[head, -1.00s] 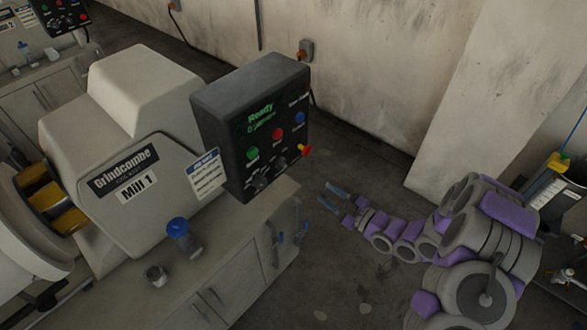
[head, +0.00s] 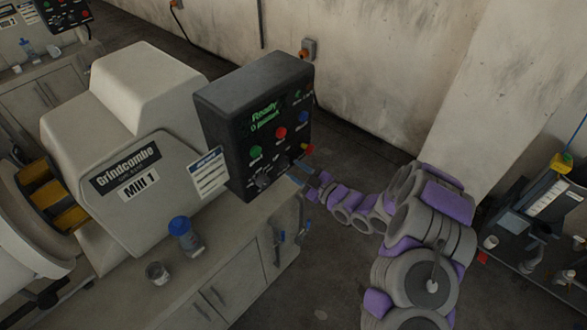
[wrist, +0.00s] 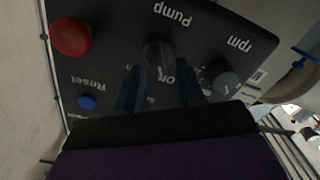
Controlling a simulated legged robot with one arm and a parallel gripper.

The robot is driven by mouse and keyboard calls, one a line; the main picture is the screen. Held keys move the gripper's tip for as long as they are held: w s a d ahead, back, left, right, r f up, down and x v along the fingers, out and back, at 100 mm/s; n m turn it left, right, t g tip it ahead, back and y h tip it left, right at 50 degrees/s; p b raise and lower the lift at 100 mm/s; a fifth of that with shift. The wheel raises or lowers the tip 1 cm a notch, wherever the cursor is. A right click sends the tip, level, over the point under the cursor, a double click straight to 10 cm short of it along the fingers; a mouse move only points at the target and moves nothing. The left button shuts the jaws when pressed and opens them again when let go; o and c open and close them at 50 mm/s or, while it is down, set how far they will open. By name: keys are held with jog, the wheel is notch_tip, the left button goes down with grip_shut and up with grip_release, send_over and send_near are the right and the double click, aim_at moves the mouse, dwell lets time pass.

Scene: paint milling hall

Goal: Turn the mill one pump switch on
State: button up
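The black control panel (head: 232,135) of Mill 1 (head: 130,180) stands at the end of the mill, its screen reading "Ready". The pump switch, a dark rotary knob (wrist: 158,53), sits beside the label "Pump", which is upside down in the wrist view. In the head view the pump switch (head: 282,163) is small, in the panel's lower row. My gripper (head: 298,174) is close in front of it. In the wrist view my gripper (wrist: 160,72) is open, with its two dark fingers apart and the knob between and just beyond the tips. I cannot tell whether they touch it.
The rpm knob (wrist: 225,83) is beside the pump switch. A red button (wrist: 70,37) and a blue reset button (wrist: 88,102) are on the other side.

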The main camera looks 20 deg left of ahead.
jog(key=shift+x, duration=0.95)
jog(key=shift+d, duration=0.1)
grip_shut()
